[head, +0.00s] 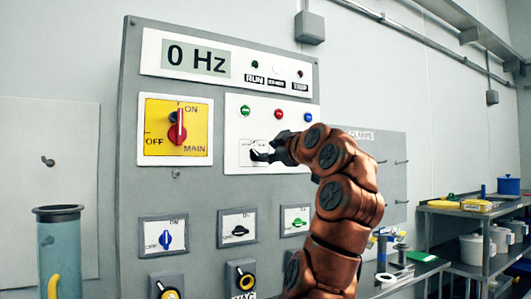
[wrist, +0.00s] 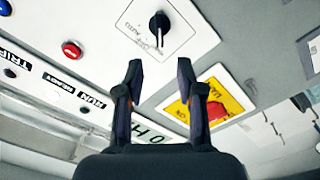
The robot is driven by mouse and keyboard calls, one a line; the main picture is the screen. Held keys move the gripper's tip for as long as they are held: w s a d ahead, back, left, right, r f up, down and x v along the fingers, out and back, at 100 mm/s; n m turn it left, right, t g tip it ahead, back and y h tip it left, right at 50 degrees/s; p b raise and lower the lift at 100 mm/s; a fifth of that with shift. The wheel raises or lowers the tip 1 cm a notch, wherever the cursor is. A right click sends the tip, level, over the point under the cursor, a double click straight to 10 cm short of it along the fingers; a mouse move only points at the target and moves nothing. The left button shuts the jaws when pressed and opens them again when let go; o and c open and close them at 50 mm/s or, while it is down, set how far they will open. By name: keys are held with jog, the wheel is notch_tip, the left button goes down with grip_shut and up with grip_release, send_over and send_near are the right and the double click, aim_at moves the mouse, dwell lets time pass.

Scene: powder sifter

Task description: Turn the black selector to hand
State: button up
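The black selector (wrist: 158,28) is on a white plate (wrist: 185,40) at the top of the wrist view. Its knob lies nearly vertical in that picture, with a white mark at its lower end. In the head view my gripper (head: 272,148) is close in front of the selector's plate (head: 246,143) and largely hides the selector. I see no contact in the wrist view.
A red main switch (head: 177,128) on a yellow plate is left of my gripper. Green, red and blue buttons (head: 279,114) sit just above. Smaller switches (head: 237,230) are below. A display (head: 196,59) reads 0 Hz. A shelf with pots (head: 478,247) stands right.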

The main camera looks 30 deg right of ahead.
jog(key=shift+s+a, duration=0.15)
jog(key=shift+s, duration=1.6)
